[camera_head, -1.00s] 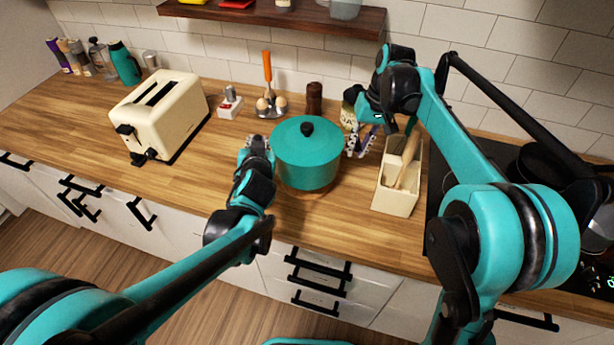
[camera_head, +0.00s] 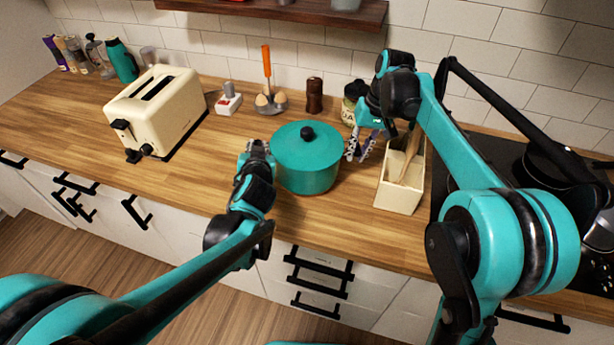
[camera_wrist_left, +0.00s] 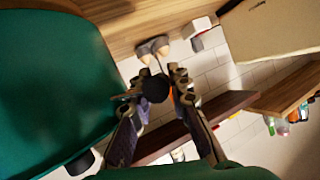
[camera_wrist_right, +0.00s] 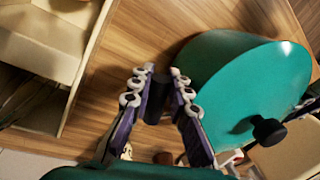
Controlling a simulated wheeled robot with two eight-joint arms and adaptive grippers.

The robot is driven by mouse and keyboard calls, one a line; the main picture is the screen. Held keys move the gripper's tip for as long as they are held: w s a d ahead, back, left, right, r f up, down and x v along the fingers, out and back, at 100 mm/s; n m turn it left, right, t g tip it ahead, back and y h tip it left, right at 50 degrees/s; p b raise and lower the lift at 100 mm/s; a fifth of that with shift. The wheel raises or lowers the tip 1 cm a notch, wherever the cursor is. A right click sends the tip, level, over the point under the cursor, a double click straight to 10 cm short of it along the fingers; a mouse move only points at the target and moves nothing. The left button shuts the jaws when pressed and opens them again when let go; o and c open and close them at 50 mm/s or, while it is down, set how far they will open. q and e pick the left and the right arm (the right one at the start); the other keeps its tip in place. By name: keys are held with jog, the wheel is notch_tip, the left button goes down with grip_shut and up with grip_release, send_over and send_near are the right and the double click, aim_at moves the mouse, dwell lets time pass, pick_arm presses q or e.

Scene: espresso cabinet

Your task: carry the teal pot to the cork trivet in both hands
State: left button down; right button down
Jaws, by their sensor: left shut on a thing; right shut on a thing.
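The teal pot (camera_head: 308,170) with its lid and black knob is upright over the wooden counter near its front edge. My left gripper (camera_head: 257,148) is shut on the dark handle at its left side; that handle shows between the fingertips in the left wrist view (camera_wrist_left: 155,88). My right gripper (camera_head: 359,147) is shut on the opposite handle, a dark piece between the fingers in the right wrist view (camera_wrist_right: 156,100). I cannot make out the cork trivet; the pot hides the counter under it. I cannot tell whether the pot's base touches anything.
A cream utensil box (camera_head: 400,190) stands close right of the pot, before the dark cooktop (camera_head: 480,165). A cream toaster (camera_head: 155,112) is at left. An egg holder (camera_head: 270,103), brown mill (camera_head: 314,95) and jar (camera_head: 350,105) stand behind. Bare counter (camera_head: 215,165) lies left.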

pick_arm(q)
jog(key=shift+f+b, duration=0.4)
jog(key=shift+f, duration=0.15)
pick_arm(e)
jog(key=shift+f, duration=0.55)
pick_arm(q)
jog(key=c, duration=1.7)
grip_release()
jog(key=shift+f, duration=0.1)
pick_arm(e)
jog(key=c, duration=1.8)
grip_release()
jog(key=shift+f, duration=0.1)
pick_arm(q)
jog(key=shift+o, duration=1.3)
pick_arm(e)
jog(key=o, duration=0.4)
jog(key=shift+c, duration=0.2)
pick_arm(q)
jog(key=shift+s, duration=0.15)
jog(key=v, duration=0.8)
pick_arm(e)
notch_tip(320, 180, up, 12)
jog(key=d, duration=0.2)
jog(key=shift+d, duration=0.2)
